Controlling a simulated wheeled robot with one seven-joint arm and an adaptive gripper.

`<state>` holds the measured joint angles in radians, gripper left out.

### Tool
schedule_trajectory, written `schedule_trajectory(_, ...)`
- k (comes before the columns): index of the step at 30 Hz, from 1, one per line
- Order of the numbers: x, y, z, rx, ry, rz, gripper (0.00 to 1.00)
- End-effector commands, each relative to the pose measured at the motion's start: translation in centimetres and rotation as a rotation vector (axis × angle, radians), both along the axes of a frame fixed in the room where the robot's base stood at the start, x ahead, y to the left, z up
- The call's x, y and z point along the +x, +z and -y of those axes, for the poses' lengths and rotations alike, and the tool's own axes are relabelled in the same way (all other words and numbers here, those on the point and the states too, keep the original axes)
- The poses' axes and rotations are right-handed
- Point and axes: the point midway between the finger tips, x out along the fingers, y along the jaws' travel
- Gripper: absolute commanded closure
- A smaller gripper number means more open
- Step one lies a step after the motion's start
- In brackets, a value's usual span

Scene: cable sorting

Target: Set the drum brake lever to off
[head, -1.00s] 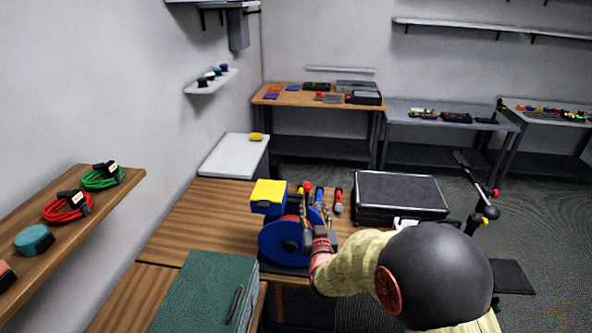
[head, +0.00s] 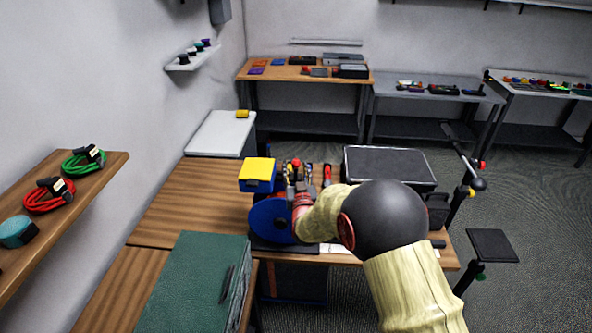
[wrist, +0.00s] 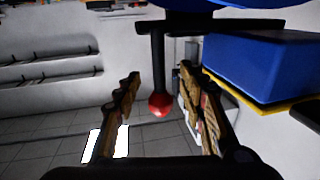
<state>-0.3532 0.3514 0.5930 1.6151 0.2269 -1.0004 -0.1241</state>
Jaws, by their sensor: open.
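The blue cable drum (head: 268,222) stands on the wooden bench, partly hidden by my arm. The brake lever's red ball knob (wrist: 160,105) hangs at the end of a dark rod in the wrist view, which looks upside down. The knob appears between the two fingers of my gripper (wrist: 160,76). The fingers are apart, with a gap on both sides of the knob; whether they touch the rod cannot be told. In the head view my gripper (head: 295,196) is beside the drum's upper right, its fingers mostly hidden. The lever's setting is not readable.
A blue box with a yellow top (head: 257,174) stands close to the drum; it fills the right of the wrist view (wrist: 265,65). Hand tools (head: 326,175) lie behind the drum. A black case (head: 390,166) is at right, a green cabinet (head: 190,285) at front left. Bench left is clear.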

Motion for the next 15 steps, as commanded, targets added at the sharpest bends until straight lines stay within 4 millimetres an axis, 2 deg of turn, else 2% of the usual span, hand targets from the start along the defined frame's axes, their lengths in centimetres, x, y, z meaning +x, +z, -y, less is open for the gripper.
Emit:
schedule_trajectory(4, -0.02, 0.01, 0.01, 0.000, 0.000, 0.000, 0.60)
schedule_trajectory(15, -0.04, 0.02, 0.02, 0.000, 0.000, 0.000, 0.81)
